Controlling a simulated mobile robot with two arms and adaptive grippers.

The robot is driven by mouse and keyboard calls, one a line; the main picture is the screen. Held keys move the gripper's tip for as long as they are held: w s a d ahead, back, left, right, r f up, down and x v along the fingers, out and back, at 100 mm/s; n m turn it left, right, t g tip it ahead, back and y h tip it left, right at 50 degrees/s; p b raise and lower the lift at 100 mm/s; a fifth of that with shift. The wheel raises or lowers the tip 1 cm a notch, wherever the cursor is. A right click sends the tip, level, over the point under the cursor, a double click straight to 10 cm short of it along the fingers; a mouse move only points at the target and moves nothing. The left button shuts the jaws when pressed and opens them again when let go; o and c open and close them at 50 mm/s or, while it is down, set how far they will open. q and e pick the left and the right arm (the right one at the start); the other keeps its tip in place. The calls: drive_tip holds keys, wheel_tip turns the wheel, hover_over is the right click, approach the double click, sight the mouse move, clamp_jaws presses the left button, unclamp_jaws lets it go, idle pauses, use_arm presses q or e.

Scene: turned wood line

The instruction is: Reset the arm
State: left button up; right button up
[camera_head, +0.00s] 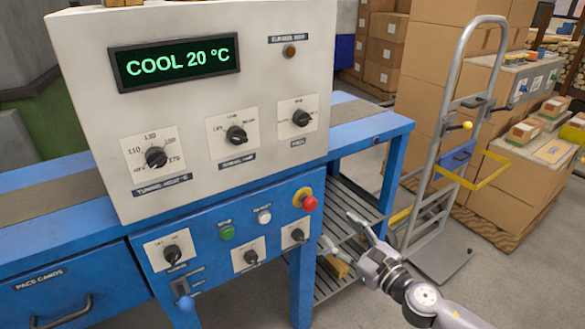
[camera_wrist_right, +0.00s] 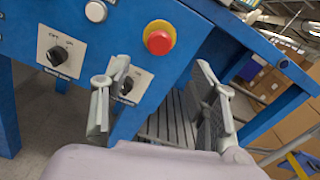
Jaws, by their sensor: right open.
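My right gripper (camera_head: 340,232) is open and empty in the head view, in front of the blue bench's lower right side. Its two spread fingers also show in the right wrist view (camera_wrist_right: 160,100), with nothing between them. It is to the right of and below the red emergency button (camera_head: 309,203), apart from it. That button with its yellow collar also shows in the right wrist view (camera_wrist_right: 159,40). My left gripper is in neither view.
A white control box (camera_head: 200,90) reading "COOL 20 °C" stands on the blue bench (camera_head: 365,130). Below are a green button (camera_head: 227,232), a white button (camera_head: 264,216) and several black knobs. A slatted shelf (camera_head: 335,285) is under the bench. A hand truck (camera_head: 440,150) and cardboard boxes stand right.

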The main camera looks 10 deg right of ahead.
drive_tip(key=s+d+f+m+g+h, duration=0.2)
drive_tip(key=s+f+m+h, duration=0.1)
drive_tip(key=f+m, duration=0.55)
drive_tip(key=s+d+f+m+g+h, duration=0.2)
drive_tip(key=f+m, duration=0.5)
drive_tip(key=f, duration=0.2)
drive_tip(key=s+d+f+m+g+h, duration=0.2)
drive_tip(key=s+f+m+h, duration=0.1)
drive_tip(key=f+m, duration=0.55)
drive_tip(key=s+a+f+m+g, duration=0.1)
drive_tip(key=s+f+m+g, duration=0.2)
drive_tip(key=s+f+m, duration=0.45)
drive_tip(key=s+a+f+m+g+y, duration=0.1)
drive_tip(key=s+a+f+m+g, duration=0.25)
drive_tip(key=s+f, duration=0.4)
drive_tip(key=s+a+f+m+g+y, duration=0.15)
drive_tip(key=s+a+f+m, duration=0.35)
drive_tip(key=s, duration=0.5)
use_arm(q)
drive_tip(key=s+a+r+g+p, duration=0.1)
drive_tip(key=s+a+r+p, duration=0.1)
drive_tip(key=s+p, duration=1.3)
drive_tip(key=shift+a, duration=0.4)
use_arm(e)
drive_tip(key=s+d+r+g, duration=0.2)
drive_tip(key=s, duration=1.3)
drive_tip(key=shift+s+d+m+h, duration=0.15)
drive_tip(key=shift+d+m+h, duration=0.15)
drive_tip(key=shift+d+h, duration=0.1)
